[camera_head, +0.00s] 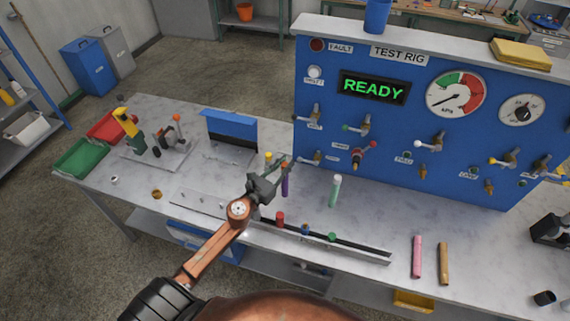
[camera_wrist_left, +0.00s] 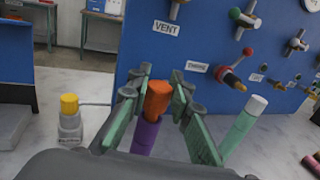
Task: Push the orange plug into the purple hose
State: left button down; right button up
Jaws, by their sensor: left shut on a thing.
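My left gripper (camera_head: 280,166) is above the workbench, its green-padded fingers (camera_wrist_left: 160,84) on either side of the orange plug (camera_wrist_left: 158,97). It is shut on this plug. The purple hose (camera_wrist_left: 145,136) is directly below the plug, close to upright, and also shows in the head view (camera_head: 285,186). The plug's lower end meets the hose's top in the wrist view. How deep it sits in the hose I cannot tell. In the head view the gripper largely hides the plug. My right gripper is not in view.
A mint-green hose (camera_head: 334,190) with a white top stands to the right. A yellow-topped fitting (camera_wrist_left: 69,118) is left of the purple hose. Red, blue and green plugs (camera_head: 280,218) sit along the front rail. The blue test rig (camera_head: 330,130) rises behind. Pink and tan tubes (camera_head: 417,257) are at right.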

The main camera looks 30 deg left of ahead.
pick_arm(q)
jog(key=shift+f+b, duration=0.7)
jog(key=shift+f, duration=0.05)
jog(key=c, duration=1.7)
grip_release()
jog(key=shift+s, duration=0.1)
jog(key=s, duration=0.8)
jog(key=s+a, duration=0.1)
jog(key=s, duration=0.2)
jog(key=shift+s, duration=0.4)
